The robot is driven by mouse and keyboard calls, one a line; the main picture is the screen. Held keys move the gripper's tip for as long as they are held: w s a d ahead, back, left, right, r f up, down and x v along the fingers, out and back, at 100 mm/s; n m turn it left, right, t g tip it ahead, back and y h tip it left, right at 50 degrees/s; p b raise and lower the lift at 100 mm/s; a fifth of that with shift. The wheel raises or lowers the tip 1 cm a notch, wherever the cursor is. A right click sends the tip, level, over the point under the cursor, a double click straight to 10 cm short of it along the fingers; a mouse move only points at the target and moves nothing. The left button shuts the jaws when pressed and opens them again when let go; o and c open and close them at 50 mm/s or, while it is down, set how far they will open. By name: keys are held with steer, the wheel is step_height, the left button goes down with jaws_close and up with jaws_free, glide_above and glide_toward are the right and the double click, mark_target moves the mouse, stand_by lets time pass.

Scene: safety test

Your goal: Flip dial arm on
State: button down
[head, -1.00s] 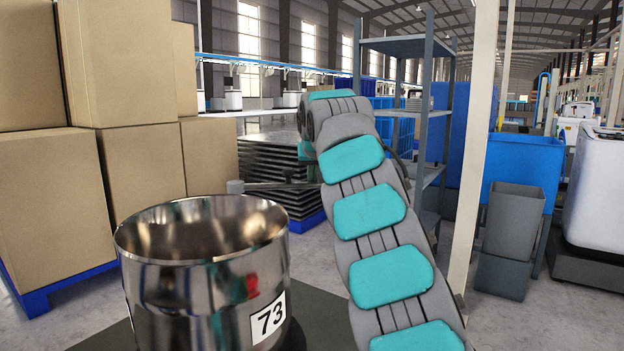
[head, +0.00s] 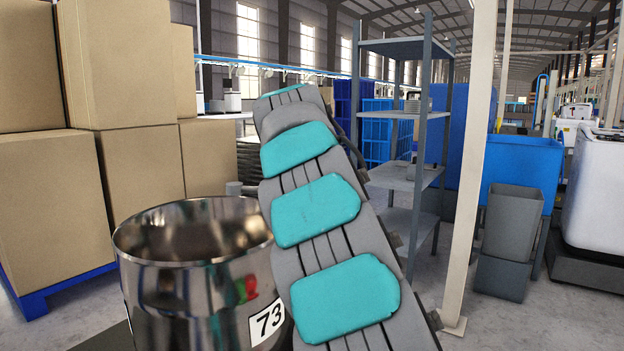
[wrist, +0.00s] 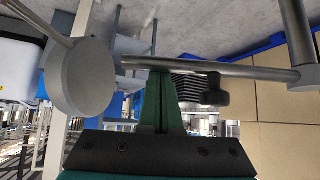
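In the wrist view, a grey round disc (wrist: 78,76), which looks like the dial, is at the upper left. A thin arm (wrist: 38,20) sticks out from it toward the top left corner. A grey horizontal bar (wrist: 240,69) runs right to an upright rod (wrist: 296,40). My gripper (wrist: 161,74) has its green fingers close together, right of the disc, with the tips at the bar. I cannot tell whether they touch it.
A shiny metal pot (head: 185,290) labelled 73 stands close on the left of my arm. Stacked cardboard boxes (head: 60,200) are at the left. A grey shelf rack (head: 405,115), a pale post (head: 474,170) and grey bins (head: 510,225) stand at the right.

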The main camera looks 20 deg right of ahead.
steer(key=s+a+m+g+h+p, duration=0.1)
steer(key=s+a+m+g+h, duration=0.1)
steer(key=s+a, duration=0.5)
steer(key=shift+s+a+m, duration=0.15)
steer(key=shift+a+m, duration=0.6)
steer(key=shift+m, duration=0.05)
steer(key=shift+a, duration=0.15)
steer(key=v, duration=0.7)
steer(key=shift+s+r+p, duration=0.15)
steer(key=shift+r+p, duration=0.15)
